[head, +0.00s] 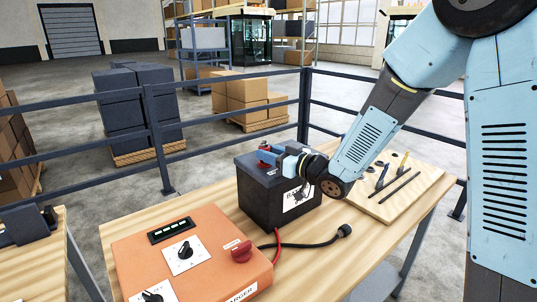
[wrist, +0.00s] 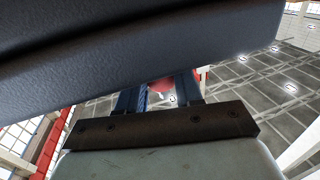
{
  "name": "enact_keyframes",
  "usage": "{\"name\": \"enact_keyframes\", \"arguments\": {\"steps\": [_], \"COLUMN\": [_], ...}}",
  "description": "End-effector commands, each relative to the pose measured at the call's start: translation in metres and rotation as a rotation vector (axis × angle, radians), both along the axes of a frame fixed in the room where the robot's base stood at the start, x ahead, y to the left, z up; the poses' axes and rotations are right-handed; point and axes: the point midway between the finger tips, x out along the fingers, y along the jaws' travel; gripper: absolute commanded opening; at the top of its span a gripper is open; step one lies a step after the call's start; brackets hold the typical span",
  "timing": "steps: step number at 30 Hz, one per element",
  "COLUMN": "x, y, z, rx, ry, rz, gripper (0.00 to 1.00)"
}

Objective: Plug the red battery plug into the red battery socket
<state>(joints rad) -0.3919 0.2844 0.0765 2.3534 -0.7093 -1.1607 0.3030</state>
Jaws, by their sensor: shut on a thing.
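My gripper (head: 264,158) reaches in from the right over the top of the black battery (head: 252,203). It is shut on a small red part, which I take to be the red battery plug (head: 263,148), at the battery's top. In the wrist view the red plug (wrist: 161,85) shows between the two blue fingers (wrist: 160,92). A large dark surface, probably the battery (wrist: 110,45), covers the upper part of that view. I cannot tell the red battery socket apart from the plug, nor whether the plug is seated; the fingers and the arm hide the contact.
An orange charger box (head: 190,255) with knobs stands at the table's front left. A red cable (head: 277,243) and a black cable with a black plug (head: 344,230) lie beside the battery. A wooden board (head: 415,187) with tools lies at the right. Dark railings (head: 225,120) stand behind the table.

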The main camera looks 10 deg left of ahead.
Motion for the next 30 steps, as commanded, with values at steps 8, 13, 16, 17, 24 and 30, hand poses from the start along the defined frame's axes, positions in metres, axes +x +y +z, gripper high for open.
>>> {"name": "enact_keyframes", "arguments": {"steps": [8, 13, 16, 17, 24, 30], "x": [0.0, 0.0, 0.0, 0.0, 0.0, 0.0], "y": [0.0, 0.0, 0.0, 0.0, 0.0, 0.0], "z": [0.0, -0.002, -0.003, -0.004, -0.008, -0.011], "rx": [0.0, 0.0, 0.001, 0.001, 0.0, 0.0], "ry": [0.0, 0.0, 0.0, 0.0, 0.001, 0.0], "rz": [0.0, 0.0, 0.0, 0.0, 0.0, -0.001], "gripper": [0.0, 0.0, 0.0, 0.0, 0.0, 0.0]}}
